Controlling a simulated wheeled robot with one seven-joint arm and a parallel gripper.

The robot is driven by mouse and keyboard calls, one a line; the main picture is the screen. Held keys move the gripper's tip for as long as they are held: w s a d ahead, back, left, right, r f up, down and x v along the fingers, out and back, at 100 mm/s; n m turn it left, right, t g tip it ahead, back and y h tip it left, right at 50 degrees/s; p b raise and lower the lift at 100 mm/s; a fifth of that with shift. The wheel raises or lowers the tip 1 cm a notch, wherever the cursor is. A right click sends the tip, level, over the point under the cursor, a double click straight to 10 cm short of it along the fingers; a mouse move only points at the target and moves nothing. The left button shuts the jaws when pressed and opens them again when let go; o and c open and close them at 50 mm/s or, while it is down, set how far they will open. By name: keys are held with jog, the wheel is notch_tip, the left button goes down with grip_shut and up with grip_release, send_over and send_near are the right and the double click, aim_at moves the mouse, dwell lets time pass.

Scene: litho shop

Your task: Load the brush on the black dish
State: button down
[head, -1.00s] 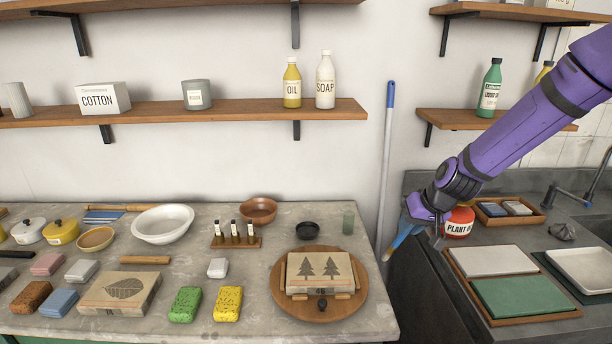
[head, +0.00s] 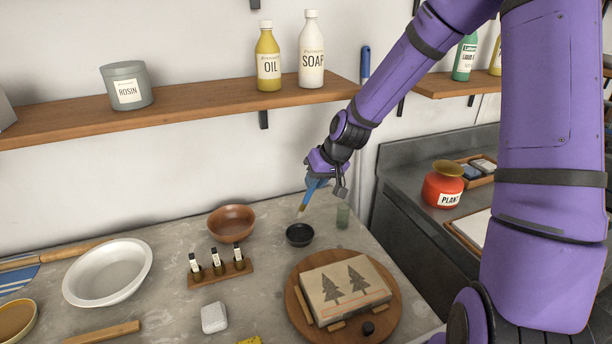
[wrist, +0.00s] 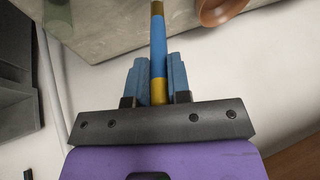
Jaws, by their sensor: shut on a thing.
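My gripper (head: 318,184) is shut on the brush (head: 302,207), which has a blue handle and a pale tip pointing down. The brush also shows in the wrist view (wrist: 158,50), between the two blue fingers of my gripper (wrist: 158,78). The black dish (head: 299,235) is a small round bowl on the grey worktop. The brush tip is above the dish's back edge in the head view; I cannot tell how high above it. The dish is not seen in the wrist view.
A green glass (head: 343,216) stands close right of the dish. A brown bowl (head: 231,224) is to the left, also seen in the wrist view (wrist: 222,10). A round wooden board (head: 385,322) bears a tree-printed stone (head: 350,287) in front. Small bottles (head: 218,263) stand in a wooden rack.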

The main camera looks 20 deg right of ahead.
jog(key=shift+f, duration=2.7)
jog(key=shift+s+f, duration=0.1)
jog(key=shift+f, duration=0.6)
jog(key=shift+r, duration=0.1)
dwell(0.3)
jog(key=shift+r, duration=3.45)
